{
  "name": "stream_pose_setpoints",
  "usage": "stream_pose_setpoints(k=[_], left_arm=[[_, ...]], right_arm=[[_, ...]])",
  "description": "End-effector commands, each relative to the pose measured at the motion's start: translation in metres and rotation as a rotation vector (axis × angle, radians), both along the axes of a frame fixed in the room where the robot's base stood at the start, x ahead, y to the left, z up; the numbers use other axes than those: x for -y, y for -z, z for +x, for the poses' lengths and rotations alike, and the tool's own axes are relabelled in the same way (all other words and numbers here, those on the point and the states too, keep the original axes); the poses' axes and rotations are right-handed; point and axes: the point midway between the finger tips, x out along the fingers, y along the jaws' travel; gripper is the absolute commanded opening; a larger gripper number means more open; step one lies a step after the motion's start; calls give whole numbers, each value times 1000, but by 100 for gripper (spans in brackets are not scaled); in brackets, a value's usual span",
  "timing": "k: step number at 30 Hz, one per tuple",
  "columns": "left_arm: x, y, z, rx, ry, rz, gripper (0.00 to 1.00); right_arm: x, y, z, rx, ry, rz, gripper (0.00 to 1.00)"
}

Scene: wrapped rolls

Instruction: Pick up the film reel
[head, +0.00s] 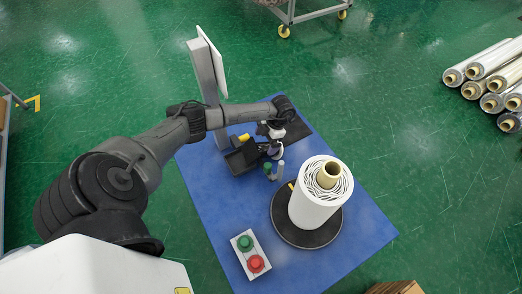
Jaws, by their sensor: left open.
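The film reel (312,212) is a white wrapped roll with a tan cardboard core sticking out of its top. It stands upright on a black round plate (293,236) on the blue table. My left arm reaches in from the left, and my left gripper (274,172) is open, to the left of and behind the reel. The gripper is apart from the reel, with nothing seen between its fingers. My right gripper is not in view.
The blue table (215,205) carries a button box (250,255) with green and red buttons at the front left. A grey post with a white panel (213,62) stands behind. Several more rolls (490,75) lie at the far right on the green floor.

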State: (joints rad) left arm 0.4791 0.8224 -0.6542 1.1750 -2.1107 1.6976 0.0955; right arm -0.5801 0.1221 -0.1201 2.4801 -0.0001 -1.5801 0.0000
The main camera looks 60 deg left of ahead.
Motion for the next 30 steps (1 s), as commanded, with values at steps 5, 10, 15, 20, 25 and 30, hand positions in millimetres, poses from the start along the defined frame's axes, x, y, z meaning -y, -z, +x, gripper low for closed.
stream_pose_setpoints(k=[5,10,15,20,25,30], left_arm=[[1,16,-7,-3,2,-2,100],[1,34,-14,-2,-1,-2,100],[2,42,-17,1,1,-2,100],[1,42,-17,2,1,-2,100],[1,42,-17,2,1,-2,87],[1,42,-17,2,1,-2,70]], right_arm=[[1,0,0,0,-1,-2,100],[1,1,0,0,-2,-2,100],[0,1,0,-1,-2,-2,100],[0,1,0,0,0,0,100],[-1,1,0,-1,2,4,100],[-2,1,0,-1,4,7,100]])
